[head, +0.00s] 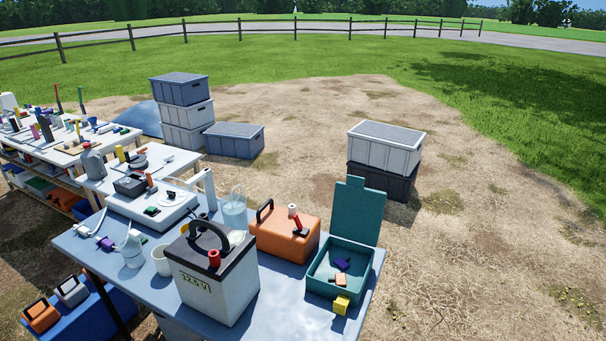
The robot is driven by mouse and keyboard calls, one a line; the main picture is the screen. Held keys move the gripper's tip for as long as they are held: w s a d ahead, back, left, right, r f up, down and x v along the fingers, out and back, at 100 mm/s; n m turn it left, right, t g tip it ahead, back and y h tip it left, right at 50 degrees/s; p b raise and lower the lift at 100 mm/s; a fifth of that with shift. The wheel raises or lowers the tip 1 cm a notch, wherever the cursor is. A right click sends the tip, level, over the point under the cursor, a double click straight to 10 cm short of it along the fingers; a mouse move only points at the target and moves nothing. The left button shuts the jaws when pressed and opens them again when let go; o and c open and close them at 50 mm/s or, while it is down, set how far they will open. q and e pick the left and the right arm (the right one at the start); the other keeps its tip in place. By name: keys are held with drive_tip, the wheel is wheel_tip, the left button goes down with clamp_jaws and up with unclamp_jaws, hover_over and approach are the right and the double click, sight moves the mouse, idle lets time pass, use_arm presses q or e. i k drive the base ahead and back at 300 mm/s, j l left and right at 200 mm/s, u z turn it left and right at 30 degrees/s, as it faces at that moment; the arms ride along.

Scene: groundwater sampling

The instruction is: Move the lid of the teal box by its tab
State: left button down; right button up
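The teal box (322,287) stands at the right end of the blue table. Its lid (357,212) is open and stands about upright at the back of the box. A small teal tab (355,181) sticks up from the lid's top edge. Neither of my grippers is in view.
An orange case (284,239) with a dark handle stands left of the box, with a red-topped tool (297,221) at its right side. A white battery-like box (218,289) marked "12.5 V" stands nearer. Bare ground lies right of the table (278,318); stacked crates (383,150) stand behind.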

sight(357, 213)
drive_tip(key=i+l+u, duration=0.2)
drive_tip(key=l+u, duration=0.2)
drive_tip(key=i+l+u, duration=0.1)
drive_tip(key=l+u, duration=0.25)
drive_tip(key=l, duration=0.25)
drive_tip(key=l+u, duration=0.4)
drive_tip(key=l, duration=0.15)
drive_tip(key=l+u, duration=0.35)
drive_tip(key=l, duration=0.25)
